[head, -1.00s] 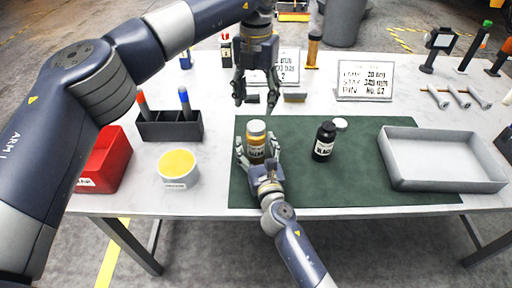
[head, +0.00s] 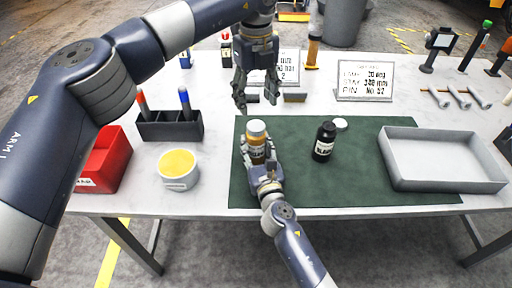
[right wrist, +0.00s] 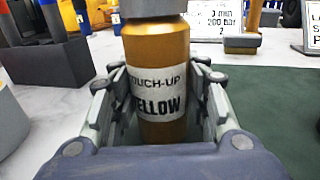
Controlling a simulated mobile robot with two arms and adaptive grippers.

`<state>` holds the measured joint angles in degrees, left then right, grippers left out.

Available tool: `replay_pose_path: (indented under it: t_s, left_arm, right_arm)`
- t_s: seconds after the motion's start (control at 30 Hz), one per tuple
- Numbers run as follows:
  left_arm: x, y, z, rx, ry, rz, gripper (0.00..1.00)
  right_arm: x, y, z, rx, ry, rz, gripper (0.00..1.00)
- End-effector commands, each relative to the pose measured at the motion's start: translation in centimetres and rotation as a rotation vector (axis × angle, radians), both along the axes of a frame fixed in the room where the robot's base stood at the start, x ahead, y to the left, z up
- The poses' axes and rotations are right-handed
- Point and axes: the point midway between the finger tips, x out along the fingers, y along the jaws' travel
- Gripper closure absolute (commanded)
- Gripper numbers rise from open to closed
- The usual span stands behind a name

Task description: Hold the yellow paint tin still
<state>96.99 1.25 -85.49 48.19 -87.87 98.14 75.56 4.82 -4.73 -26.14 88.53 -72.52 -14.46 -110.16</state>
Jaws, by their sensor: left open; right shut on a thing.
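The yellow paint tin (head: 257,149) stands upright on the green mat (head: 352,186), near its left end, with a pale grey cap on. My right gripper (head: 260,165) is shut on it from the front. In the right wrist view the tin (right wrist: 156,62) is between the two fingers, and its label reads "TOUCH-UP" and "YELLOW", partly cut off. My left gripper (head: 257,100) is open and empty, above the table behind the tin. A black bottle (head: 324,143) with a white label stands on the mat to the right, and a white lid (head: 340,124) lies behind it.
A grey tray (head: 448,185) lies at the right end of the mat. A tub with yellow contents (head: 179,184), a dark pen holder (head: 170,128) and a red bin (head: 112,165) stand to the left. Signs and brushes stand behind. The mat's front middle is clear.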

Motion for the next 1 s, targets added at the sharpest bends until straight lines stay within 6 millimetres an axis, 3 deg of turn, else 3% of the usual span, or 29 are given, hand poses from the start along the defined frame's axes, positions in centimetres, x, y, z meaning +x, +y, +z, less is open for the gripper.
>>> replay_pose_path:
  t_s: [0.1,0.3,0.73,1.0]
  left_arm:
    - [0.0,0.0,0.0,0.000,0.000,0.146,0.44]
    - [0.0,0.0,0.0,0.000,0.000,0.278,0.44]
    - [0.0,0.0,-0.2,0.000,0.000,0.295,0.44]
    - [0.0,0.0,-3.6,0.000,0.003,0.293,0.44]
  right_arm:
    - [0.0,0.0,0.0,0.000,0.001,-0.001,1.00]
    - [0.0,0.0,0.0,0.000,0.001,-0.001,1.00]
    - [0.0,0.0,0.0,-0.001,0.001,-0.001,1.00]
    - [0.0,0.0,0.0,-0.001,0.001,-0.001,1.00]
